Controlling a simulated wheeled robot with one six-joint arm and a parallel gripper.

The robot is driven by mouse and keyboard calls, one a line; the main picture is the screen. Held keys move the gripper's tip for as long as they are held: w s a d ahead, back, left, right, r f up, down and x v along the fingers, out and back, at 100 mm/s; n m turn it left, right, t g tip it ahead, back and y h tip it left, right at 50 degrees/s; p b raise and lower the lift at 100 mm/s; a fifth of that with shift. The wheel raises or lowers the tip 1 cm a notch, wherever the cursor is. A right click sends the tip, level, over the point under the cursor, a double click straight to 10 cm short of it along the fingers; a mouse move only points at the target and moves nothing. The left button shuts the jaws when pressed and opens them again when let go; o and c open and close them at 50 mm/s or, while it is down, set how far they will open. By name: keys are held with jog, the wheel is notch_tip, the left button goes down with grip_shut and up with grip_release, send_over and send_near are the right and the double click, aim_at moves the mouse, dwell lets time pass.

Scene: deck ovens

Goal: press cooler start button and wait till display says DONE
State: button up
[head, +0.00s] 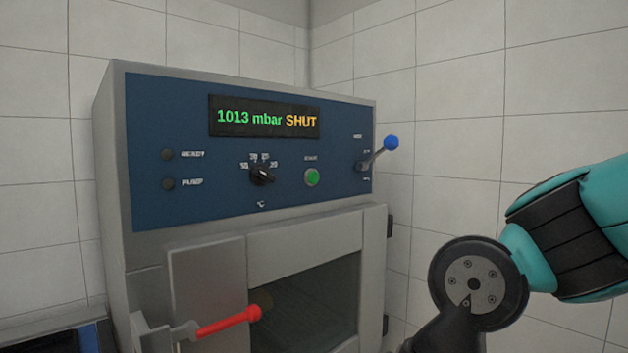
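The cooler (114,150) is a grey cabinet with a blue control panel (180,110). Its display (264,117) reads "1013 mbar" in green and "SHUT" in orange. The round green start button (312,178) is at the right of the panel's middle, with a small blurred label above it. Nothing covers the button. My arm shows at the right, teal and black, apart from the panel. My gripper is out of the frame.
A black dial (262,175) sits left of the button. A lever with a blue knob (391,143) sticks out at the panel's right. Two dark lamps, the upper (167,155) and lower (168,184), are at the left. A red handle (229,321) juts out by the windowed door (306,235).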

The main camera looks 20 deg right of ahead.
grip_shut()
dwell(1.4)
